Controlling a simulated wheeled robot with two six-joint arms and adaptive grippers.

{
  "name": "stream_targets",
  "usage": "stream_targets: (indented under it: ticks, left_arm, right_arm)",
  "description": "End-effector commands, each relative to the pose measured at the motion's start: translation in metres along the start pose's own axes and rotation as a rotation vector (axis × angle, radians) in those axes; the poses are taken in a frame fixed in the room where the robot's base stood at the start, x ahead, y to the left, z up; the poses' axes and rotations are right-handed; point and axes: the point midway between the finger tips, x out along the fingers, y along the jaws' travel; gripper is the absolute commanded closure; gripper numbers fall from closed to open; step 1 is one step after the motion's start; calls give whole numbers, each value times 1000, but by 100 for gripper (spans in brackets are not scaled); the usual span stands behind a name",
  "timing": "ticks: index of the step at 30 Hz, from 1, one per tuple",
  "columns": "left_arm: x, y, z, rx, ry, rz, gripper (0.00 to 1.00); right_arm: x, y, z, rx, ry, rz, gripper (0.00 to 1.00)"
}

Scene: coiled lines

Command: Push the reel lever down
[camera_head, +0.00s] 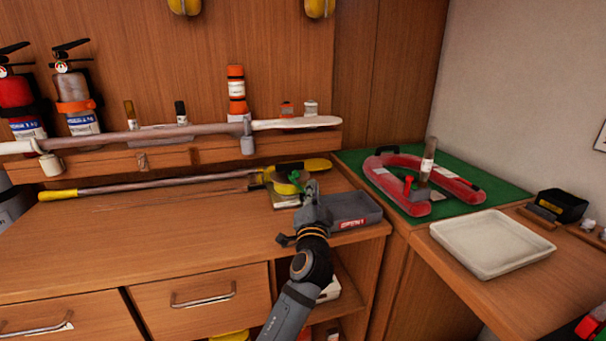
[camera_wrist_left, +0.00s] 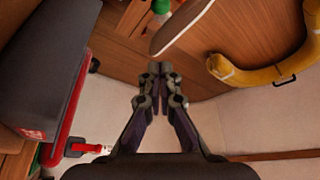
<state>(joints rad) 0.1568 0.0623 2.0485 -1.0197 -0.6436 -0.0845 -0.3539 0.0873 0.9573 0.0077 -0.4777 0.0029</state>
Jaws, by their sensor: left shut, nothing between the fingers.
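In the left wrist view the gripper (camera_wrist_left: 160,70) is shut and empty. A green part (camera_wrist_left: 160,6) shows at the top edge there, beyond the fingertips. The reel is partly hidden by my gripper in the head view. My right gripper is not in view.
A grey box (camera_head: 355,210) stands just right of the gripper. A yellow-ended pole (camera_head: 150,186) lies behind to the left. A red horseshoe float (camera_head: 455,184) lies on a green mat (camera_head: 500,192), and a white tray (camera_head: 490,243) is in front. The left counter front (camera_head: 130,245) is clear.

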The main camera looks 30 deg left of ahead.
Motion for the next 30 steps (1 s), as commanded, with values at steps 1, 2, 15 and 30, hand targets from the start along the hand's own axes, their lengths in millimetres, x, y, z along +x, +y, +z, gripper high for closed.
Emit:
stream_targets:
  ticks: [1, 2, 15, 30]
  left_arm:
    - [0, 0, 0, 0, 0, 0, 100]
    - [0, 0, 0, 0, 0, 1, 100]
    - [40, -1, -1, 3, 1, 0, 100]
    - [90, 1, 30, 4, 0, 3, 100]
  right_arm:
    - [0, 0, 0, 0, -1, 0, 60]
    - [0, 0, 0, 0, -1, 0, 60]
    - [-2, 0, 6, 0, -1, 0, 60]
    - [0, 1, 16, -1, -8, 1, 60]
